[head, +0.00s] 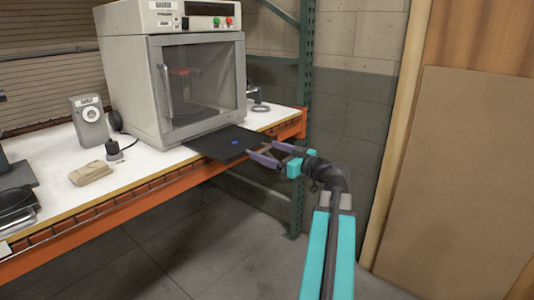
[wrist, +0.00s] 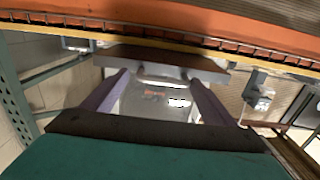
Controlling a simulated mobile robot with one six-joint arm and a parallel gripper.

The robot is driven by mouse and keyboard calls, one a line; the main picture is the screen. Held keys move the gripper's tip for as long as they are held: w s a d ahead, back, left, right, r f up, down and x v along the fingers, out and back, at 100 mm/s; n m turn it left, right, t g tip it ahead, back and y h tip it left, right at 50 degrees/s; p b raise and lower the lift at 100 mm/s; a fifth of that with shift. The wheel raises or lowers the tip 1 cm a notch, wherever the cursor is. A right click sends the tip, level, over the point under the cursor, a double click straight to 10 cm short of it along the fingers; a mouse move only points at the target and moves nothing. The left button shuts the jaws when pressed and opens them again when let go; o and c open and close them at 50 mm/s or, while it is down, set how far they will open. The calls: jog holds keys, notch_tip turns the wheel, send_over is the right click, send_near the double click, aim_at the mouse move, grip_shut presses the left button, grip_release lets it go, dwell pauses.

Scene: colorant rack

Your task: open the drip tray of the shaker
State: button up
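The shaker (head: 180,75) is a pale box with a glass door, standing on the bench. Its drip tray (head: 215,145) is a flat black plate with a small blue spot, sticking out from under the shaker's front and past the bench edge. In the wrist view the tray (wrist: 160,61) is a dark band at the fingertips, with the shaker front (wrist: 150,105) behind it. My gripper (head: 262,149) is at the tray's outer right end, its two purple fingers spread apart. In the wrist view nothing is clamped between the fingers (wrist: 158,80); whether they touch the tray is unclear.
The white bench (head: 60,180) has an orange front beam (head: 110,225). A grey device (head: 89,120) and a beige object (head: 91,173) stand left of the shaker. A green rack post (head: 304,100) rises behind my gripper. The floor in front is clear.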

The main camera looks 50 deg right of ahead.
jog(key=shift+w+a, duration=0.1)
jog(key=shift+a, duration=0.05)
jog(key=s+d+b, duration=0.1)
jog(key=s, duration=1.2)
jog(key=shift+s, duration=0.4)
dwell(0.5)
